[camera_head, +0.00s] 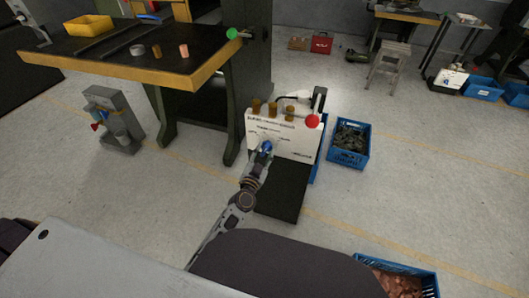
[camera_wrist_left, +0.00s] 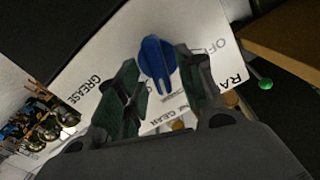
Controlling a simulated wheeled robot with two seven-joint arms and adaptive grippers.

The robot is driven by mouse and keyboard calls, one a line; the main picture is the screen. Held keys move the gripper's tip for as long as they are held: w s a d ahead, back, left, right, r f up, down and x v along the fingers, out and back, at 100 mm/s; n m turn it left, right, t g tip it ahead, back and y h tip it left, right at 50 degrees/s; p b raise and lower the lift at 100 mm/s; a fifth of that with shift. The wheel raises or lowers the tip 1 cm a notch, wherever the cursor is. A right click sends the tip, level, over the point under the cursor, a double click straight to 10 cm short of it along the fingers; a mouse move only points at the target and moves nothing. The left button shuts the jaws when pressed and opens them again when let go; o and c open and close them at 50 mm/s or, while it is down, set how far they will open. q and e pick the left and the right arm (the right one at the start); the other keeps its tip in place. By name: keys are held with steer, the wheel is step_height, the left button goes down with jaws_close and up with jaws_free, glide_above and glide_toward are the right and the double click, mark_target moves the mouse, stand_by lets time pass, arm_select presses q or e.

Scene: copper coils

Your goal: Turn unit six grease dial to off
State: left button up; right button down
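The blue grease dial (camera_wrist_left: 158,62) is on a white panel (camera_wrist_left: 100,50) lettered "GREASE" at left, "OF…" at upper right and "GEAR" below. Its bar runs roughly up and down in the left wrist view; I cannot tell which label it points at. My left gripper (camera_wrist_left: 157,58) is open, with a green-padded finger on each side of the dial and gaps visible. In the head view my left gripper (camera_head: 261,155) is at the front of the white unit (camera_head: 300,143), and the dial (camera_head: 267,146) shows as a small blue spot. My right gripper is out of view.
A black mat or plate (camera_head: 280,190) lies in front. A blue crate (camera_head: 363,160) stands to the right. A workbench (camera_head: 165,78) stands behind left, its edge near the unit.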

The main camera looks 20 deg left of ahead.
arm_select(q)
steer(key=shift+w, duration=0.7)
jaws_close()
